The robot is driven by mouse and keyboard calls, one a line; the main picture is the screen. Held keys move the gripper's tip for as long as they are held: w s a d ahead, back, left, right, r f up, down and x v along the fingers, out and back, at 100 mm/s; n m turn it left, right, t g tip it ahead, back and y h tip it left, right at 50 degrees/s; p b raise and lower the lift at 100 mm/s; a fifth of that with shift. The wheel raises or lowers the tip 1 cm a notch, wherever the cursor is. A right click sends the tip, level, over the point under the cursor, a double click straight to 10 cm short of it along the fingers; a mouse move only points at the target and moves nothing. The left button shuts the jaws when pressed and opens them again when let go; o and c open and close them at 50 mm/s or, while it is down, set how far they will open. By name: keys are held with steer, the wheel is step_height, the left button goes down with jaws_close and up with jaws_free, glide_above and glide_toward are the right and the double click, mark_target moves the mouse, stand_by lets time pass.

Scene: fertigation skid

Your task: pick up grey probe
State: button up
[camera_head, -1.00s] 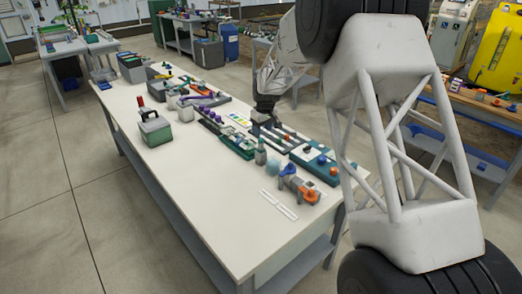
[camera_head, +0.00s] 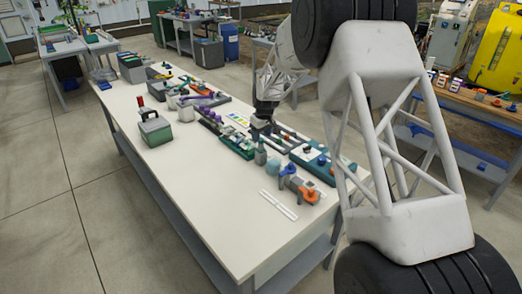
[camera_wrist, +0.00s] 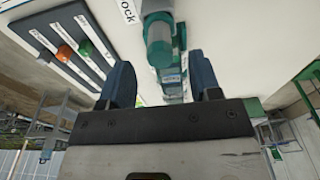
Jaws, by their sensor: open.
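My gripper (camera_head: 262,124) is low over the right side of the long white bench, beside a dark rack with pale strips (camera_head: 289,139). In the wrist view its two blue fingers (camera_wrist: 162,82) are apart, with nothing held between them. A grey-and-teal cylinder (camera_wrist: 160,45) shows beyond the fingertips. I cannot tell for certain which thing is the grey probe.
A teal tray with blue and orange knobs (camera_head: 313,163) stands near the right edge. Grey and orange fittings (camera_head: 300,189) lie in front of it. A green-grey box (camera_head: 155,129) stands at left. The bench's near part (camera_head: 235,225) is clear.

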mark_target(261, 139)
steer(key=shift+f, duration=0.1)
steer(key=shift+w+a+f, duration=0.1)
steer(key=shift+a+f, duration=0.05)
steer(key=shift+f, duration=1.1)
steer(key=shift+w+a+f, duration=0.1)
steer(key=shift+f, duration=1.15)
steer(key=c, duration=1.1)
steer(key=shift+o, duration=0.2)
steer(key=shift+r, duration=0.15)
step_height(261, 139, up, 10)
steer(key=shift+f, duration=0.1)
